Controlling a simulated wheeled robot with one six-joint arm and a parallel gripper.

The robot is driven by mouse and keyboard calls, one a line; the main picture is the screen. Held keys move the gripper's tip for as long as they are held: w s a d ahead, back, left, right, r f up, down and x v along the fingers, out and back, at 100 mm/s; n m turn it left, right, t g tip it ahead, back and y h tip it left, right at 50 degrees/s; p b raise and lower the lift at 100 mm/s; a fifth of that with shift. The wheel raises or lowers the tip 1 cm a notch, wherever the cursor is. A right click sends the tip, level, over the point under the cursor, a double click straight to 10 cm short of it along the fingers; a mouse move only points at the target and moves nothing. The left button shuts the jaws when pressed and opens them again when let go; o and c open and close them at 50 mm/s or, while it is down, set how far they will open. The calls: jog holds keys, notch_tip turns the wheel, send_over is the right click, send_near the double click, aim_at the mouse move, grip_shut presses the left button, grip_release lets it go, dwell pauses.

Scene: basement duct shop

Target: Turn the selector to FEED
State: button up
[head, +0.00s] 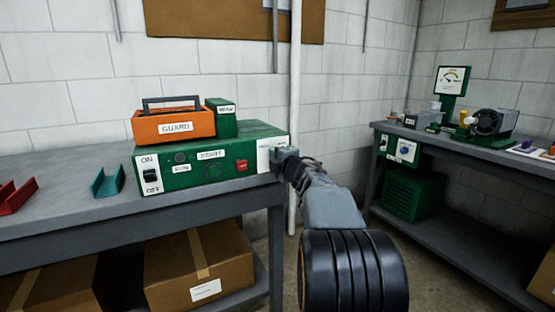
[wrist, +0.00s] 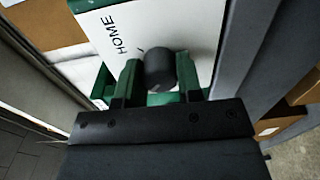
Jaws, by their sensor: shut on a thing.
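The green control box (head: 215,165) stands on the grey bench in the head view. Its white selector plate (head: 265,158) is at the right end of the front face, partly covered by my gripper (head: 284,160). In the wrist view, the dark round selector knob (wrist: 159,68) sits on the white plate (wrist: 190,25), where the word HOME shows at its upper left. My gripper (wrist: 158,72) is shut on the knob, one finger on each side. No FEED mark is visible, and I cannot tell where the knob points.
An orange GUARD box (head: 173,126) and a small green box (head: 222,120) sit on top. The box face also has an ON/OFF switch (head: 151,176) and a red button (head: 241,165). Cardboard boxes (head: 200,265) are below. Another bench (head: 450,155) stands at right.

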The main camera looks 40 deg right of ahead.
dwell(0.3)
jog(key=o, duration=0.9)
jog(key=shift+s, duration=0.1)
jog(key=s, duration=0.4)
jog(key=s+a+p, duration=0.1)
jog(key=s, duration=0.4)
jog(key=s+a+p, duration=0.1)
jog(key=s, duration=0.3)
jog(key=shift+s+r, duration=0.15)
jog(key=shift+s, duration=0.15)
